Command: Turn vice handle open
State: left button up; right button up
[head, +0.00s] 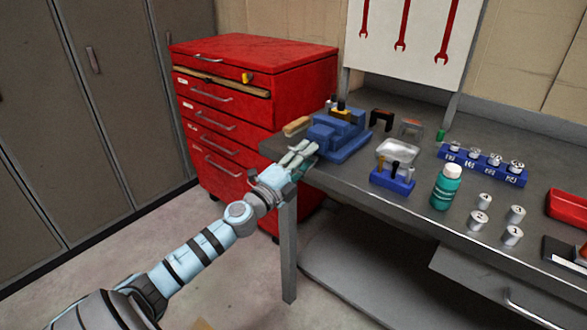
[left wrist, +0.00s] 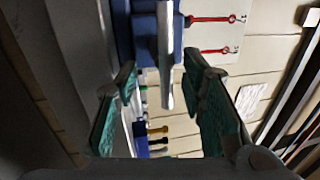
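The blue vice (head: 343,136) stands at the left corner of the grey workbench. In the left wrist view the blue vice body (left wrist: 145,40) is at the top, and its silver bar handle (left wrist: 166,65) runs down from it. My left gripper (head: 304,152) is beside the front of the vice, at the bench edge. In the left wrist view my left gripper (left wrist: 160,78) has its green-padded fingers apart, one on each side of the handle, with gaps showing. The handle is hard to make out in the head view. My right gripper is not in view.
The workbench (head: 418,207) holds a blue tool holder (head: 392,179), a green bottle (head: 447,186), several metal cans, a blue rack (head: 480,167) and a red tray (head: 568,206). A red drawer cabinet (head: 255,95) stands behind the bench's left end. Floor left of the bench is clear.

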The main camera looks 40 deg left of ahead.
pick_arm(q)
jog(key=s+f, duration=0.2)
jog(key=s, duration=0.9)
jog(key=shift+f, duration=0.2)
jog(key=shift+s, duration=0.1)
